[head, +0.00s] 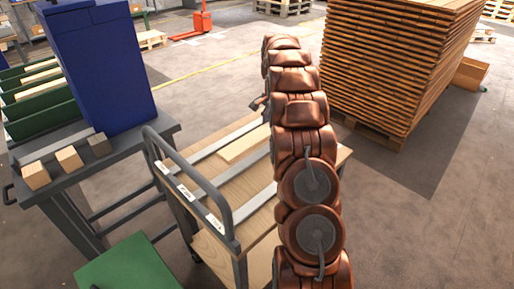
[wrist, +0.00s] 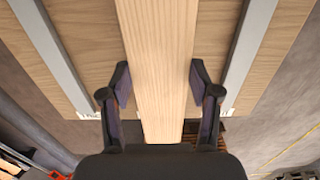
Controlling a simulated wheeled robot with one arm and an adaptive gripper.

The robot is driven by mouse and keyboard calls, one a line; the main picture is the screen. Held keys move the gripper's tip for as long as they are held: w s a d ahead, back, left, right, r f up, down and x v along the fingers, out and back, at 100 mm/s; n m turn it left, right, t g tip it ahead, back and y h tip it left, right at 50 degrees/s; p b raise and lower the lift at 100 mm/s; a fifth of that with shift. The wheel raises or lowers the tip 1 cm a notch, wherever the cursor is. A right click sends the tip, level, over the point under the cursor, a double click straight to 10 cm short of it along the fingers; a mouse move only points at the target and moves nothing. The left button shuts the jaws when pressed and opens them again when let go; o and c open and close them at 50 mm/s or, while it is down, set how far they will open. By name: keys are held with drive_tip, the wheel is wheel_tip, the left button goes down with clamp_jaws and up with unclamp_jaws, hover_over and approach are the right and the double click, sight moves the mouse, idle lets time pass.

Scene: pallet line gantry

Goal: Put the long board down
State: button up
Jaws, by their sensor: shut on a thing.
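The long board (head: 244,145) is a pale plank over the cart's wooden top, between two grey metal strips. Part of it is hidden behind my arm in the head view. In the wrist view the long board (wrist: 158,60) runs lengthwise through the middle, and my gripper (wrist: 160,80) has one finger on each side, shut on it. The cart top (wrist: 95,50) shows behind it, with a grey strip on each side. I cannot tell whether the board touches the top.
The cart's handle (head: 193,180) rises at its left end. A grey bench (head: 85,185) with a blue cabinet (head: 100,65) and several small blocks stands left. A tall stack of boards (head: 395,60) stands on a pallet at right. Open floor lies at the lower right.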

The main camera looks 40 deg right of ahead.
sight(257, 141)
drive_tip(key=shift+s+a+f+p, duration=0.15)
drive_tip(key=shift+s+a, duration=0.45)
drive_tip(key=shift+a, duration=1)
drive_tip(key=shift+s+a+f+p, duration=0.15)
drive_tip(key=shift+s+a, duration=0.4)
drive_tip(key=shift+a, duration=1.05)
drive_tip(key=shift+s+a+f+p, duration=0.15)
drive_tip(key=shift+s+a, duration=0.45)
drive_tip(key=shift+a, duration=1)
drive_tip(key=shift+f+p, duration=0.35)
drive_tip(key=shift+f, duration=1.35)
drive_tip(key=o, duration=1.4)
drive_tip(key=shift+f, duration=0.15)
wheel_tip(257, 141, up, 11)
drive_tip(key=shift+r+b, duration=0.15)
drive_tip(key=shift+b, duration=0.55)
drive_tip(key=shift+r, duration=0.5)
